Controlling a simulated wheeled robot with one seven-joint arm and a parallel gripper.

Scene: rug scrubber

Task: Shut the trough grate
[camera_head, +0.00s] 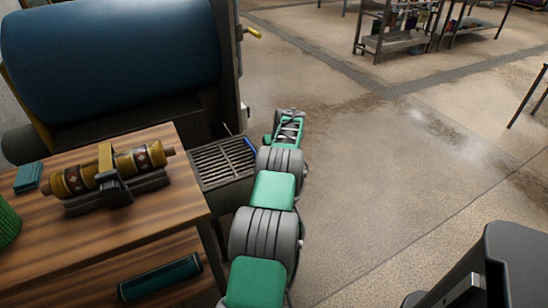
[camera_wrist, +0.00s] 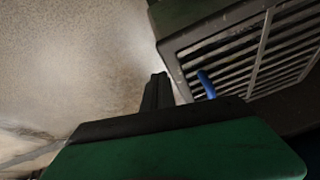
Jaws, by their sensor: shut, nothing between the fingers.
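The trough grate (camera_head: 222,160) is a dark frame with metal bars, between the blue drum machine and the wooden bench. It lies about level in the head view; I cannot tell whether it is fully seated. Its blue handle (camera_head: 250,145) is at its right edge. The grate (camera_wrist: 262,42) and handle (camera_wrist: 206,85) also show in the wrist view, at the upper right. My gripper (camera_head: 289,113) is past the grate's right side in the head view. Its fingers (camera_wrist: 157,90) are shut and empty, left of the handle and apart from it in the wrist view.
The wooden bench (camera_head: 120,228) at the left front holds a rolled rug (camera_head: 85,180) in a stand. The blue drum (camera_head: 110,55) rises behind the trough. A yellow-handled lever (camera_head: 252,32) sticks out of the machine. Open floor (camera_head: 400,180) lies to the right.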

